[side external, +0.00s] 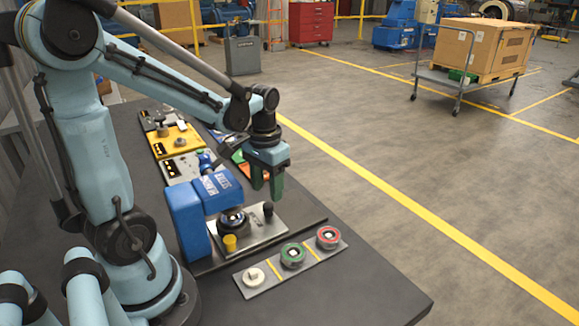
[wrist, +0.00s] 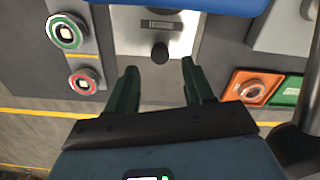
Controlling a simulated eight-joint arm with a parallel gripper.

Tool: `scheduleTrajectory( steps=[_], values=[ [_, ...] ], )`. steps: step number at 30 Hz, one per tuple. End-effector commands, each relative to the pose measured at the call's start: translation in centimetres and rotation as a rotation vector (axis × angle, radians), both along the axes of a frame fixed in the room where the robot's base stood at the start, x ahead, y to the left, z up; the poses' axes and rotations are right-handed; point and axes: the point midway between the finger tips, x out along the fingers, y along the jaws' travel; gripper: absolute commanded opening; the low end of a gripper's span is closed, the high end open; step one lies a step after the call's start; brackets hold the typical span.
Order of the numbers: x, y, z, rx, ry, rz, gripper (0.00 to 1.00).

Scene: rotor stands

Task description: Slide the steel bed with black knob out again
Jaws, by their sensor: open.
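The steel bed (side external: 262,233) lies at the foot of the blue stand (side external: 188,222), partly under its blue head. The black knob (side external: 268,208) stands upright near the bed's outer end. A dark round part (side external: 232,220) sits on the bed beside the yellow knob (side external: 230,242). My gripper (side external: 267,192) is open, pointing down just above the black knob.
A grey strip (side external: 262,288) in front holds a white, a green-ringed (side external: 292,255) and a red-ringed part (side external: 328,237). Other stands with yellow (side external: 176,142) and grey beds line the table behind. Orange (wrist: 252,88) and green pieces lie right of my fingers. The table edge is close.

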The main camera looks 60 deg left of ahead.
Motion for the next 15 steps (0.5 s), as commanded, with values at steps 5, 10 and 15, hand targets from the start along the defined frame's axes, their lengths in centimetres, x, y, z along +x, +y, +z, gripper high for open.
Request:
scheduleTrajectory(
  steps=[5,10,15],
  values=[
    [0.0,0.0,-2.1,0.000,-0.001,0.000,0.52],
    [0.1,0.0,-3.5,0.000,-0.001,0.000,0.52],
    [0.0,0.0,-4.2,0.000,-0.001,0.000,0.52]
  ],
)
